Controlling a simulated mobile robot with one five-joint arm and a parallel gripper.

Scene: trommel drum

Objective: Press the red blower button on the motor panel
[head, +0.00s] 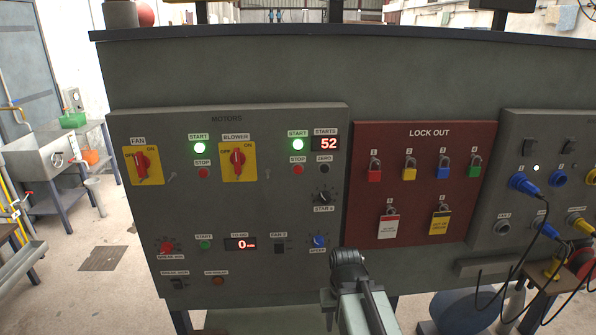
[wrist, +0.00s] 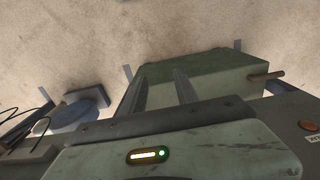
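The grey motor panel (head: 325,222) faces me in the head view. Its blower switch (head: 238,161) is a red rotary knob on a yellow plate. A small red STOP button (head: 298,170) sits to its right, below a lit green START button (head: 298,144). Another red STOP button (head: 203,173) sits left of the blower switch, beside the fan switch (head: 143,165). My arm is low at the panel's lower right, below these buttons. In the wrist view my gripper (wrist: 160,76) shows two fingers apart with nothing between them. It points away from the buttons, which that view does not show.
A red lock-out board (head: 395,255) with several padlocks is right of the motor panel. A grey panel with blue plugs (head: 524,183) and hanging cables is at far right. Open floor lies at lower left.

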